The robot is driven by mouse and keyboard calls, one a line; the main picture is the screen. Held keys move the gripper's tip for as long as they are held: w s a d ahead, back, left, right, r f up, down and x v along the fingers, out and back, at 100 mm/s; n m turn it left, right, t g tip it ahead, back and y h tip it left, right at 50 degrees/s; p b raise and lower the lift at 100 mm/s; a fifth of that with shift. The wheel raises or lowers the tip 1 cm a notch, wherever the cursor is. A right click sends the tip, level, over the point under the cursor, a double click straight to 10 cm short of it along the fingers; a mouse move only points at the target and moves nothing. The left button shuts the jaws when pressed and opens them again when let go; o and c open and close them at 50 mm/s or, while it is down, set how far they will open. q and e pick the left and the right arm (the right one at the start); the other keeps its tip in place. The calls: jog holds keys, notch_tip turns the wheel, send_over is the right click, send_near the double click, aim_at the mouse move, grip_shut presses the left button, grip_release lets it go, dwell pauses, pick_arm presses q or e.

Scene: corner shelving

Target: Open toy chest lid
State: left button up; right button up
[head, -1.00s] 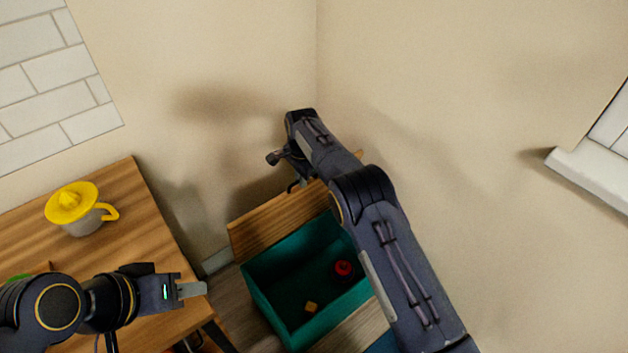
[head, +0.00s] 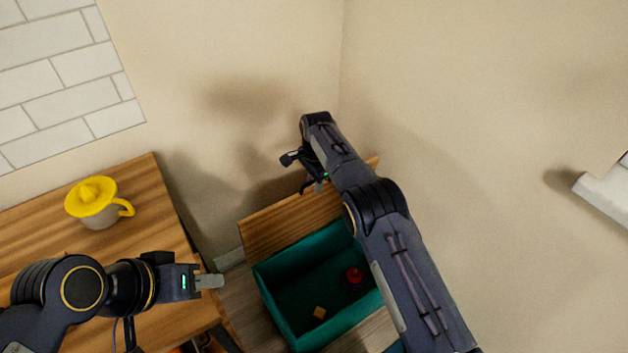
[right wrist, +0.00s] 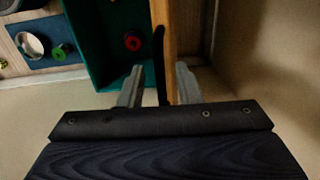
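The toy chest (head: 285,320) is a teal box below the wall corner, with its inside exposed. Its wooden lid (head: 285,224) stands raised along the wall side; the right wrist view shows the lid edge-on (right wrist: 184,28). My right gripper (right wrist: 158,84) has its fingers spread apart, near the lid's edge, with a dark strip between them. Whether they touch the lid is unclear. In the head view my right arm partly hides the lid and that gripper. My left gripper (head: 210,282) is beside the table, away from the chest; its finger gap is not visible.
A red toy (head: 354,276) and a yellow-orange block (head: 320,313) lie in the chest. A wooden table (head: 150,215) at left carries a grey cup with a yellow juicer top (head: 95,203). Walls stand close behind the lid. Other small items show in the right wrist view (right wrist: 30,44).

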jog(key=shift+r, duration=0.15)
notch_tip(320, 180, up, 8)
jog(key=shift+s+d, duration=0.15)
jog(key=shift+s, duration=0.05)
jog(key=shift+f, duration=0.2)
dwell(0.4)
